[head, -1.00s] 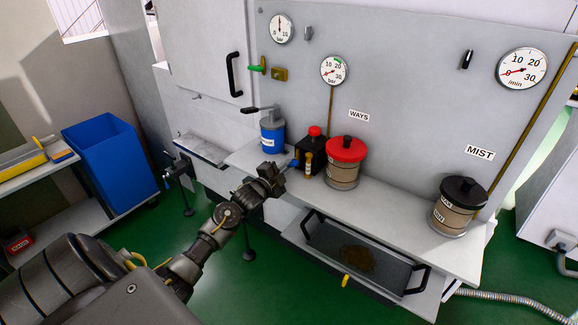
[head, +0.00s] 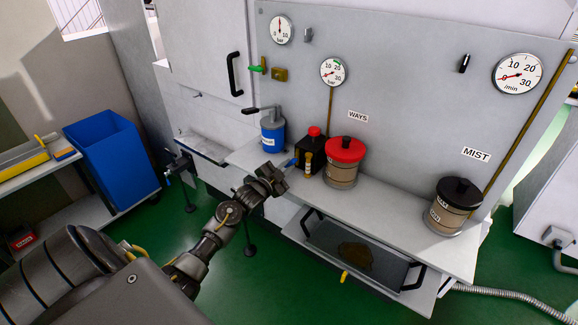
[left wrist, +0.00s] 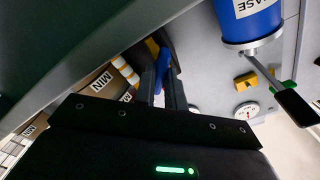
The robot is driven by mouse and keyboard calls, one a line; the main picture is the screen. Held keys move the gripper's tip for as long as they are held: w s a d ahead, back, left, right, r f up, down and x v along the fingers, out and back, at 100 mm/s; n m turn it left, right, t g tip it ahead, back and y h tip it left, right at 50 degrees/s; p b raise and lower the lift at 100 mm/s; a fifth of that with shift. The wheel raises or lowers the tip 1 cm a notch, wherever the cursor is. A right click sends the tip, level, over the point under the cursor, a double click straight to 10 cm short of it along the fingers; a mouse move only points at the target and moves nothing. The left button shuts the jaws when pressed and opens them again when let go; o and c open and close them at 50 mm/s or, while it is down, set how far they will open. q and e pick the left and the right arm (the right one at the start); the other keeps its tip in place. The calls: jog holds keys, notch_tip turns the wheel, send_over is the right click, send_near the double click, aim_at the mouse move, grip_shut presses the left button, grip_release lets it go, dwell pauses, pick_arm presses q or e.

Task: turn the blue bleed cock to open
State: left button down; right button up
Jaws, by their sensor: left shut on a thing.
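The blue bleed cock (head: 290,162) is a small blue handle at the left side of the black pump block (head: 311,152) with the red cap, on the white shelf. My left gripper (head: 281,173) is at it. In the left wrist view, the blue handle (left wrist: 162,70) lies between the two dark fingers of my left gripper (left wrist: 163,82), which are shut on it. The fingers hide part of the handle, so its exact angle is hard to tell. My right gripper is in neither view.
A blue grease canister (head: 272,134) with a lever stands left of the pump block. A red-lidded reservoir (head: 343,165) stands close on its right, and a black-lidded one (head: 456,207) farther right. A drip tray (head: 350,250) with black handles sits below the shelf.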

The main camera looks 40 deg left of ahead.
pick_arm(q)
jog(key=n+p, duration=0.1)
jog(key=n, duration=0.1)
jog(key=shift+r+n+p, duration=0.1)
jog(key=shift+n+p, duration=0.2)
jog(key=shift+p, duration=0.1)
jog(key=shift+n+p, duration=0.35)
jog(key=shift+n, duration=0.65)
jog(key=shift+n+p, duration=0.7)
jog(key=shift+n, duration=0.2)
jog(key=shift+n+p, duration=0.5)
jog(key=shift+n, duration=0.7)
jog(key=c, duration=1.3)
grip_release()
